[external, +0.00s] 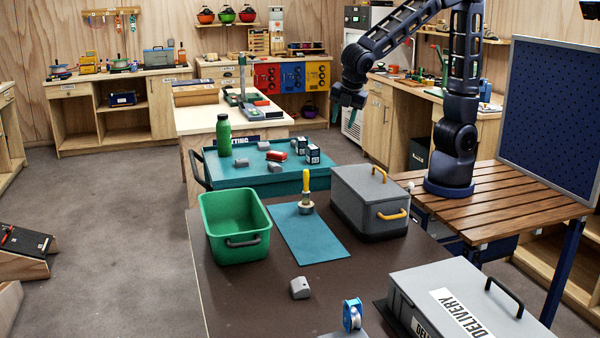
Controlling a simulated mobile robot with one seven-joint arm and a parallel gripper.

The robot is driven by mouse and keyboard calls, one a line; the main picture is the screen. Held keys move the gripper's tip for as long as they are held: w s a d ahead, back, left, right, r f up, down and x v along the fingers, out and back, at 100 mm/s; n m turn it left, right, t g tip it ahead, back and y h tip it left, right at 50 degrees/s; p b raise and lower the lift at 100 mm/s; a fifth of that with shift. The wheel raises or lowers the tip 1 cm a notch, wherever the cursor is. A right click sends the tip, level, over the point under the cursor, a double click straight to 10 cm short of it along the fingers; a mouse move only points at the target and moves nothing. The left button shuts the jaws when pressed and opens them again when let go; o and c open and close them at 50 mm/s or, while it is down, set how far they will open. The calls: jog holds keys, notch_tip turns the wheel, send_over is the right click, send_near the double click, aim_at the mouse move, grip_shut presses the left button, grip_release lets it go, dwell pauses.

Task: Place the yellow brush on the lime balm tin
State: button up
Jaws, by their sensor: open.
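The yellow brush (306,183) stands upright on the blue-green mat (318,245), near its far end. A pale, round part shows at its foot; I cannot tell whether this is the brush's own head or a tin under it. I cannot make out a separate lime balm tin. My gripper (347,104) is open and appears empty. It hangs high above and beyond the mat, well apart from the brush.
On the brown table, a green bin (235,222) stands left of the mat and a grey lidded box (369,201) stands right of it. A small grey block (299,288) and blue spool (352,314) sit nearer. A blue-green tray table (262,172) lies beyond.

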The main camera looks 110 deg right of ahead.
jog(key=s+a+r+m+t+y, duration=0.1)
jog(key=s+m, duration=0.4)
jog(key=s, duration=0.5)
jog(key=s+a+r+m+t+y, duration=0.1)
jog(key=s+r+m, duration=0.4)
jog(key=s, duration=0.6)
jog(key=shift+s+r+t+y, duration=0.15)
jog(key=shift+r+t+y, duration=0.65)
jog(key=shift+t, duration=0.1)
